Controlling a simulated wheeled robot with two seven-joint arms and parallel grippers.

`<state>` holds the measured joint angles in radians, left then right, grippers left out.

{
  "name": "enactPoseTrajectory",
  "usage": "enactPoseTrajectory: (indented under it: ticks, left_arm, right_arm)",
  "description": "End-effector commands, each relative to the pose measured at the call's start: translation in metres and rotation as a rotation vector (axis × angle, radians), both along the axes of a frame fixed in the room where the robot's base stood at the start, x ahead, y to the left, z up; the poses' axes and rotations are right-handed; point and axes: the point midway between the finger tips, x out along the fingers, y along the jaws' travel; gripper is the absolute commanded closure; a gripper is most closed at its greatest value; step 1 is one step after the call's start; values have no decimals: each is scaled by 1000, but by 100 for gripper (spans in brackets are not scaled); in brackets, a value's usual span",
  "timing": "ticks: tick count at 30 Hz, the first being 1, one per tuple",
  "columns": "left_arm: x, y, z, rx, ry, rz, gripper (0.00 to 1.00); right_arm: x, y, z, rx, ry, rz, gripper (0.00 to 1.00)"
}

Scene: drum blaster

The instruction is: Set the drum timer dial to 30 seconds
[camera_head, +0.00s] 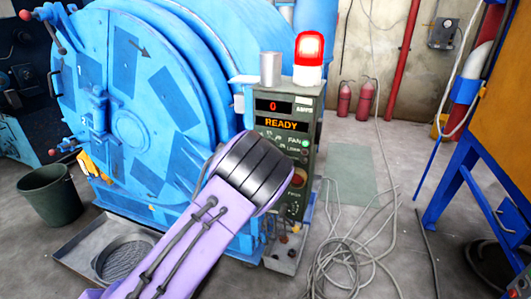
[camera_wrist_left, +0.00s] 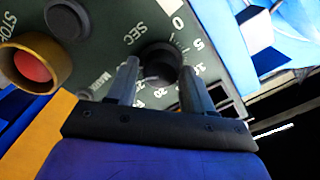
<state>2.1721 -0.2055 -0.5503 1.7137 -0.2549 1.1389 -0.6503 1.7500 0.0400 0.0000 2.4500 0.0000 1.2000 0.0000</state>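The timer dial (camera_wrist_left: 160,61) is a black round knob on a grey-green panel (camera_wrist_left: 105,40) in the left wrist view. White marks run around it, with 0, 5 and 10 at the right and "SEC" at the upper left. I cannot make out its pointer. My left gripper (camera_wrist_left: 159,68) is open, its two fingertips on either side of the knob's lower part; I cannot tell if they touch it. In the head view the control box (camera_head: 261,140) shows "0" and "READY", and my left arm hides the dial and gripper. My right gripper is out of view.
In the left wrist view a red button (camera_wrist_left: 32,66) in a yellow ring and another black knob (camera_wrist_left: 66,19) lie left of the dial. In the head view a blue drum (camera_head: 125,85) stands left of the box, a lit red lamp (camera_head: 308,50) on top, and cables (camera_head: 345,255) on the floor.

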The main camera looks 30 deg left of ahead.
Motion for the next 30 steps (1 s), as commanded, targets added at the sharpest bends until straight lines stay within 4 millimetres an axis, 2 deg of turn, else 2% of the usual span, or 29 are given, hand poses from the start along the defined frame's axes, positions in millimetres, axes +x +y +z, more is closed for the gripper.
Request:
enactPoseTrajectory:
  ticks: [11, 14, 21, 24, 30]
  left_arm:
    - [-3, -1, 1, -2, -2, 0, 32]
    - [-17, -5, 2, -1, 0, 0, 32]
    - [-73, -18, 2, 0, 2, -1, 32]
    - [-90, -22, 1, 0, 1, 0, 32]
    - [-102, -25, 0, -2, -2, 0, 32]
  right_arm:
    - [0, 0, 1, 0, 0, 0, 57]
    - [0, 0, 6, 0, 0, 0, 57]
    - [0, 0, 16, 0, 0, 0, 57]
    - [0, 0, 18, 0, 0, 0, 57]
    - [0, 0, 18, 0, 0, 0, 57]
